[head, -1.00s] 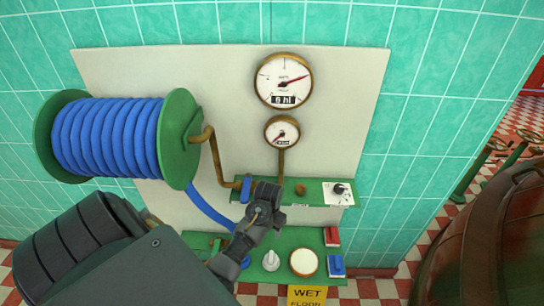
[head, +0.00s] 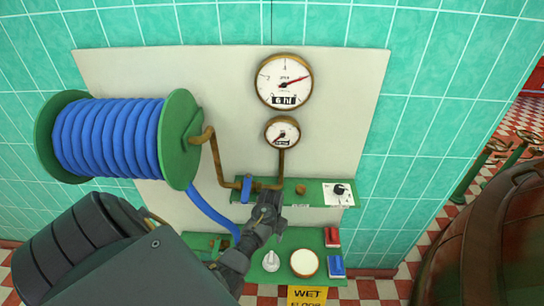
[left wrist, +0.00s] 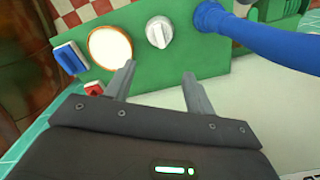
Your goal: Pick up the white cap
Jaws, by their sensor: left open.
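On the lower green panel (head: 318,240) sit two white items: a small white knob-like cap (head: 271,260) with a raised grip, and a round white disc (head: 304,262) with a brown rim. I cannot tell for certain which is the white cap meant. In the left wrist view the knob-like cap (left wrist: 158,32) lies beyond the fingertips, roughly between them, and the disc (left wrist: 110,46) is to its left. My left gripper (head: 276,222) is open and empty, apart from both items; its two fingers show in the left wrist view (left wrist: 157,76). My right gripper is not in view.
An upper green shelf (head: 310,190) with a blue-handled valve (head: 246,188) and a black knob (head: 340,190) is beside my gripper. A blue hose (head: 207,212) hangs from the reel (head: 110,137). Two gauges (head: 284,80) are above.

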